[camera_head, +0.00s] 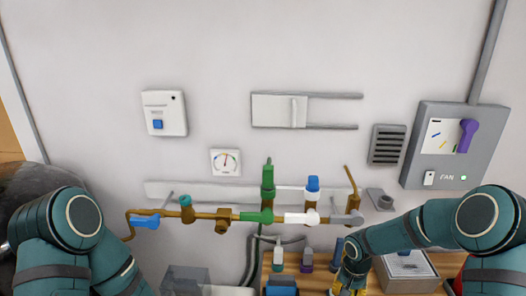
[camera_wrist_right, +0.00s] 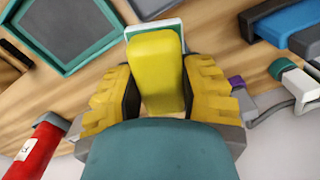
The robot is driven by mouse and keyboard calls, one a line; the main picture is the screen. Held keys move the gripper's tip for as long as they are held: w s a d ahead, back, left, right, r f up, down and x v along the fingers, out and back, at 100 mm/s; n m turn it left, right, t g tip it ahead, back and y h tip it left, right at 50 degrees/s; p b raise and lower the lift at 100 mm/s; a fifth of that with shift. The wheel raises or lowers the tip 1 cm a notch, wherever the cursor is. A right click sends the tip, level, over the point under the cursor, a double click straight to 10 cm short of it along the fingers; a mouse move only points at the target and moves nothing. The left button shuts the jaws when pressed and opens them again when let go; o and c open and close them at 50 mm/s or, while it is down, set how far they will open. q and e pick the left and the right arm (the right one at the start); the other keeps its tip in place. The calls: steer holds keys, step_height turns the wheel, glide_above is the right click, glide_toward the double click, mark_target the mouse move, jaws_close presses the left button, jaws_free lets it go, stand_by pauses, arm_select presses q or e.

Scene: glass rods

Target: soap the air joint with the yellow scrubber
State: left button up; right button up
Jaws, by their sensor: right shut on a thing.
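The yellow scrubber (camera_wrist_right: 157,72) is a yellow block held upright between the fingers of my right gripper (camera_wrist_right: 158,90) in the right wrist view. In the head view my right gripper (camera_head: 347,284) is low, over the wooden bench, below the pipe's right end. The brass pipe (camera_head: 203,214) runs along the wall with blue, green, white and grey levers. I cannot tell which of its joints is the air joint. The scrubber is apart from the pipe. My left arm is at the lower left, its gripper out of the picture.
The wooden bench (camera_wrist_right: 210,30) holds a teal-rimmed grey tray (camera_wrist_right: 75,28), a red bottle (camera_wrist_right: 33,152) and several small bottles. A grey fan box (camera_head: 455,150) and a vent (camera_head: 387,145) are on the wall at right.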

arm_select(q)
steer(key=f+b, duration=0.2)
steer(key=f, duration=0.1)
steer(key=f+b, duration=0.2)
steer(key=f, duration=0.1)
steer(key=shift+s+d+b, duration=0.15)
steer(key=shift+s+b, duration=0.05)
steer(key=shift+b, duration=0.1)
steer(key=shift+c, duration=0.9)
arm_select(e)
steer(key=s+a+n, duration=0.4)
steer(key=s+a, duration=0.3)
steer(key=s, duration=0.2)
steer(key=shift+s+f+n, duration=0.2)
steer(key=shift+s+n, duration=0.05)
steer(key=shift+n, duration=0.15)
